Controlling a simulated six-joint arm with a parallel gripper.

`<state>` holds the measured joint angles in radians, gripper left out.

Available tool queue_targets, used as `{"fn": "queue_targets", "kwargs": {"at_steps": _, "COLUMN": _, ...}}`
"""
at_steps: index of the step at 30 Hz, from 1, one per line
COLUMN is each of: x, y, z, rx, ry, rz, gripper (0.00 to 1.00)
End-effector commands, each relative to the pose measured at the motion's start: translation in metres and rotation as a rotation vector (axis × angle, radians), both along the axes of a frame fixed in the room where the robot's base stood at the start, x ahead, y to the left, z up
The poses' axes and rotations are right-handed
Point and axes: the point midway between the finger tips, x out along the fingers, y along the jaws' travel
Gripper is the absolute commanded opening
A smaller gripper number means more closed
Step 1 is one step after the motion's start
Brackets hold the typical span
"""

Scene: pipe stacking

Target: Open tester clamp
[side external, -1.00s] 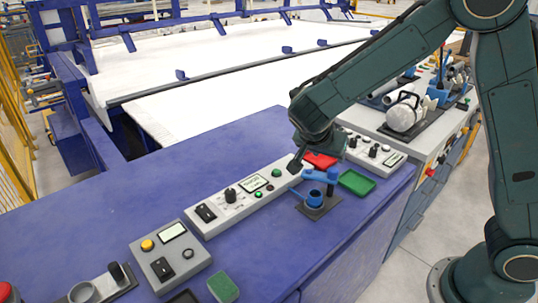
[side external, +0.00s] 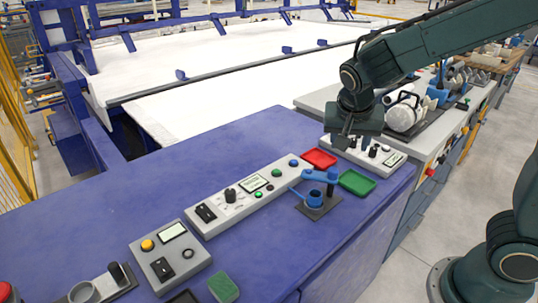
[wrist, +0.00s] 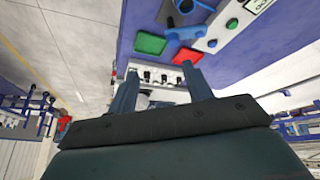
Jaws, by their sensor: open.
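The tester clamp (side external: 319,176) is a blue arm on a dark post, mounted on a dark base plate beside a blue cup (side external: 314,198). The clamp arm reaches left from the post, and I cannot tell exactly how it lies over the cup. In the wrist view, part of the blue clamp (wrist: 183,33) shows near the top edge. My gripper (side external: 344,146) is up and to the right of the clamp, over the far end of the bench and apart from it. In the wrist view my gripper (wrist: 162,76) has its two fingers spread with nothing between them.
A red tray (side external: 319,158) and a green tray (side external: 357,182) lie near the clamp. A long grey control panel (side external: 240,195) runs left of it. Another knob panel (side external: 385,157) lies below my gripper.

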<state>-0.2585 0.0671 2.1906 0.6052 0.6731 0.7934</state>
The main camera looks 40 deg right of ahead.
Motion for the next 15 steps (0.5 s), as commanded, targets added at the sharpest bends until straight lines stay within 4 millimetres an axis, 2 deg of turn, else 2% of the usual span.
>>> {"fn": "queue_targets", "kwargs": {"at_steps": 15, "x": -0.033, "y": 0.002, "z": 0.026, "rx": 0.071, "ry": 0.013, "rz": 0.192, "gripper": 0.50}}
